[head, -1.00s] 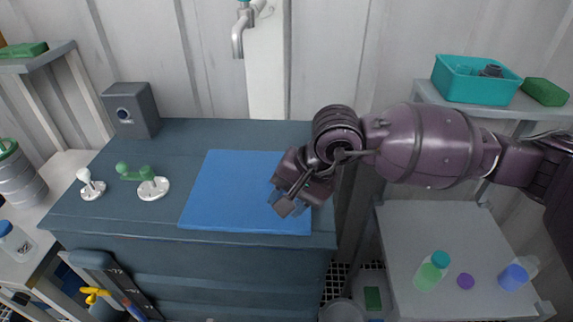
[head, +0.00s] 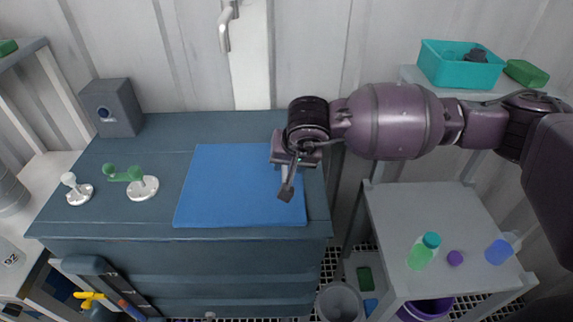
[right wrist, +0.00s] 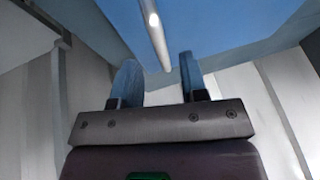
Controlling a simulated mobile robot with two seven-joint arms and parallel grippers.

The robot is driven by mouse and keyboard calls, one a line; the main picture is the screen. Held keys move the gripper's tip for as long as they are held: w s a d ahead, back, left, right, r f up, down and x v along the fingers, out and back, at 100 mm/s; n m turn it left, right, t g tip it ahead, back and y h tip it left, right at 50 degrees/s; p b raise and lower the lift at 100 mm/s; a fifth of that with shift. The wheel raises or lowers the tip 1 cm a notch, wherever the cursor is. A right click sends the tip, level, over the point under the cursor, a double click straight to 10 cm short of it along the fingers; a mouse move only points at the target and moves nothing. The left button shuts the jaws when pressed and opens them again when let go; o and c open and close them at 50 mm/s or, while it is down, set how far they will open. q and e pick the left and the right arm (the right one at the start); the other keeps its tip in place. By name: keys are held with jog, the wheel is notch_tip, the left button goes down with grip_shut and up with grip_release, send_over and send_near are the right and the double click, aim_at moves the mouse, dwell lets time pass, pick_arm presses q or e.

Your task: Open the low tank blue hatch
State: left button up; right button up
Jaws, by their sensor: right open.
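The blue hatch (head: 228,190) is a flat blue square on top of the low dark blue-grey tank (head: 150,225). It looks flat and shut in the head view. My right gripper (head: 287,190) is over the hatch's right part, fingers pointing down. In the right wrist view the blue surface (right wrist: 235,30) fills the top, and a pale metal bar (right wrist: 152,28) runs down toward the gap between the two open fingers (right wrist: 160,75). I cannot tell whether the fingers touch the bar. My left gripper is not in view.
White and green valve handles (head: 130,178) and a grey box (head: 112,108) stand on the tank's left side. A teal bin (head: 460,68) stands behind my right arm.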

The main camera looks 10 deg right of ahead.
jog(key=shift+x, duration=1.35)
jog(key=shift+r, duration=0.1)
grip_shut()
